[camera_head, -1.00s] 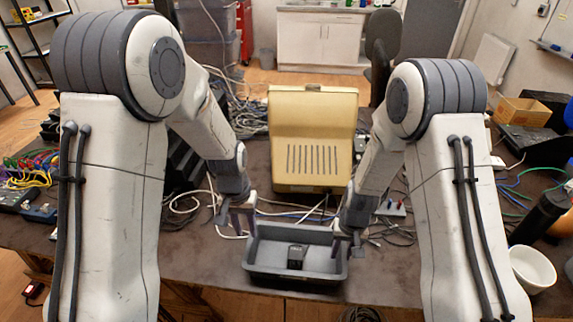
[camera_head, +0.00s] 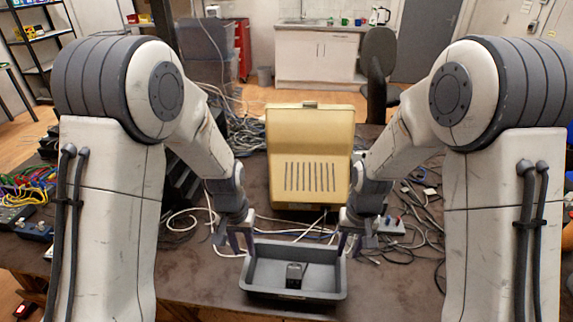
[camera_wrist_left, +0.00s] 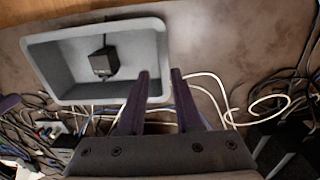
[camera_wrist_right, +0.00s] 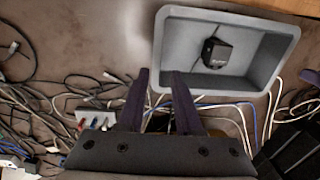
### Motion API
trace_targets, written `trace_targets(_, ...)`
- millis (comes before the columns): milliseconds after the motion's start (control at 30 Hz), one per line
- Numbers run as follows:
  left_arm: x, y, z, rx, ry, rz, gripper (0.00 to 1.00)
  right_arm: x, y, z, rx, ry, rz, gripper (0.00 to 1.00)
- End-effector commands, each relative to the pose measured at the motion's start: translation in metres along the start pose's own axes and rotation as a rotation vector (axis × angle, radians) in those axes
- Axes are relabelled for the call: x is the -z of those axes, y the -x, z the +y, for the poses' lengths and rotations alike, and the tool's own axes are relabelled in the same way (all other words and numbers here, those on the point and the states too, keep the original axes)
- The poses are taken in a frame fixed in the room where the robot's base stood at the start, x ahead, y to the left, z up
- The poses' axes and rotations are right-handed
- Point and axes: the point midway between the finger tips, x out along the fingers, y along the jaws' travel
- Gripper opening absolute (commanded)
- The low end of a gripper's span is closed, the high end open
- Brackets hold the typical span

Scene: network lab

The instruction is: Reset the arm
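My left gripper (camera_head: 238,240) hangs at the left end of a grey tray (camera_head: 258,262) in the head view. In the left wrist view its dark fingers (camera_wrist_left: 160,72) are parted, with nothing between them. My right gripper (camera_head: 348,243) hangs at the tray's right end. In the right wrist view its fingers (camera_wrist_right: 160,72) are also parted and empty. A small black adapter block (camera_head: 294,275) lies inside the tray. It also shows in the left wrist view (camera_wrist_left: 103,62) and the right wrist view (camera_wrist_right: 216,53). Whether the fingertips touch the tray is unclear.
A beige slotted case (camera_head: 309,150) stands behind the tray. Loose cables (camera_head: 425,240) and a power strip (camera_head: 390,226) lie to the right. Coloured cables (camera_head: 25,195) lie at the far left. Bare tabletop (camera_head: 195,270) shows left of the tray.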

Motion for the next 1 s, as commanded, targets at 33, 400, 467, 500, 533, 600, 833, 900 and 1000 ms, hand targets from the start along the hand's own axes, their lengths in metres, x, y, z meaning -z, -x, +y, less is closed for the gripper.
trace_targets(33, 0.0, 0.0, 0.0, 0.0, 0.0, 0.0, 0.34, 0.0, 0.0, 0.0, 0.0, 0.0, 0.0, 0.34)
trace_targets(400, -0.069, 0.074, 0.072, -0.014, -0.236, 0.019, 0.34, -0.078, 0.068, -0.061, 0.017, 0.289, 0.014, 0.34)
trace_targets(467, -0.095, 0.089, 0.085, -0.018, -0.302, 0.02, 0.34, -0.105, 0.083, -0.071, 0.021, 0.372, 0.014, 0.34)
trace_targets(500, -0.112, 0.098, 0.092, -0.02, -0.345, 0.02, 0.34, -0.122, 0.091, -0.075, 0.024, 0.424, 0.014, 0.34)
trace_targets(533, -0.124, 0.104, 0.095, -0.022, -0.376, 0.02, 0.34, -0.135, 0.097, -0.077, 0.025, 0.462, 0.013, 0.34)
trace_targets(600, -0.15, 0.115, 0.101, -0.026, -0.44, 0.02, 0.34, -0.161, 0.107, -0.08, 0.03, 0.542, 0.013, 0.34)
trace_targets(833, -0.2, 0.129, 0.102, -0.033, -0.559, 0.017, 0.34, -0.21, 0.12, -0.075, 0.037, 0.692, 0.008, 0.34)
trace_targets(900, -0.204, 0.13, 0.102, -0.033, -0.57, 0.016, 0.34, -0.214, 0.121, -0.074, 0.037, 0.705, 0.007, 0.34)
trace_targets(1000, -0.204, 0.13, 0.102, -0.033, -0.57, 0.016, 0.34, -0.214, 0.121, -0.074, 0.037, 0.705, 0.007, 0.34)
